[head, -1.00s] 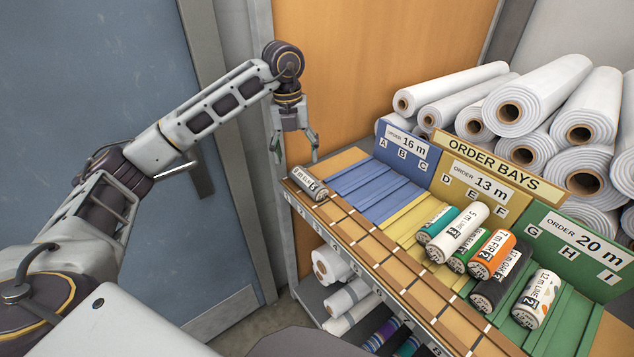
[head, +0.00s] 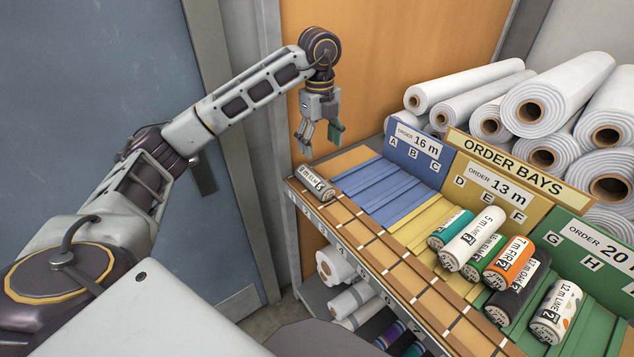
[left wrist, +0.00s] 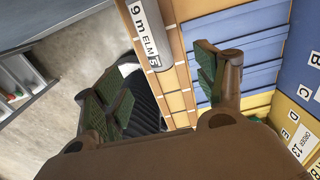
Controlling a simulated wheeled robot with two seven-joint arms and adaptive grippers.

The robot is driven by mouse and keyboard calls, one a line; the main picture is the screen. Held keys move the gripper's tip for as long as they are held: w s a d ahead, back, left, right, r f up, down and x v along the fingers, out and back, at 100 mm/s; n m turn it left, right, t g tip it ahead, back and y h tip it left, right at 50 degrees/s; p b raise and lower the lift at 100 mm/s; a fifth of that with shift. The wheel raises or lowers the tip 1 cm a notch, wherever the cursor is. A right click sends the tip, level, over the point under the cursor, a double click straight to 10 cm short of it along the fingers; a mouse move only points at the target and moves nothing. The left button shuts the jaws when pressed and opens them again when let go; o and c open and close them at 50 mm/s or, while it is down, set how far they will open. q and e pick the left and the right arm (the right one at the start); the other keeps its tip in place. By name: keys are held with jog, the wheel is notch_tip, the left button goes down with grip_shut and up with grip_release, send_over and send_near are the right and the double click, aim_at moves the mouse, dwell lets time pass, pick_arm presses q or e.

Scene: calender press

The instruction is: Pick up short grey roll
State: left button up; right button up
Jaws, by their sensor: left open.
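The short grey roll (head: 315,184) has a white label and lies at the far left end of the wooden rack. In the left wrist view, its label (left wrist: 143,40) reads "9 m ELM" with a 5, and the roll lies between the directions of the two fingers, beyond their tips. My left gripper (head: 320,140) is open and empty, pointing down above the roll and apart from it. Its green-padded fingers (left wrist: 155,85) also show in the left wrist view. My right gripper is not in view.
Blue bay slats (head: 375,188) beside the roll are empty. Several labelled short rolls, including an orange one (head: 509,262), lie on the yellow and green bays. An order bays sign (head: 515,168) stands behind. Large white rolls (head: 555,95) are stacked at the back.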

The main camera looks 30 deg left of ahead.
aim_at(318, 179)
pick_arm(q)
jog(key=shift+w+a+f+b, duration=0.1)
jog(key=shift+a+f+b, duration=0.1)
jog(key=shift+f, duration=0.5)
jog(key=shift+a+f+b, duration=0.1)
jog(key=shift+f+b, duration=0.05)
jog(key=shift+f, duration=0.5)
notch_tip(318, 179, down, 5)
jog(key=shift+f, duration=0.7)
jog(key=shift+s+d+f, duration=0.1)
jog(key=shift+s+f, duration=0.1)
jog(key=shift+f, duration=0.6)
jog(key=shift+s+d+f, duration=0.1)
jog(key=shift+s+f, duration=0.1)
jog(key=shift+f, duration=1.35)
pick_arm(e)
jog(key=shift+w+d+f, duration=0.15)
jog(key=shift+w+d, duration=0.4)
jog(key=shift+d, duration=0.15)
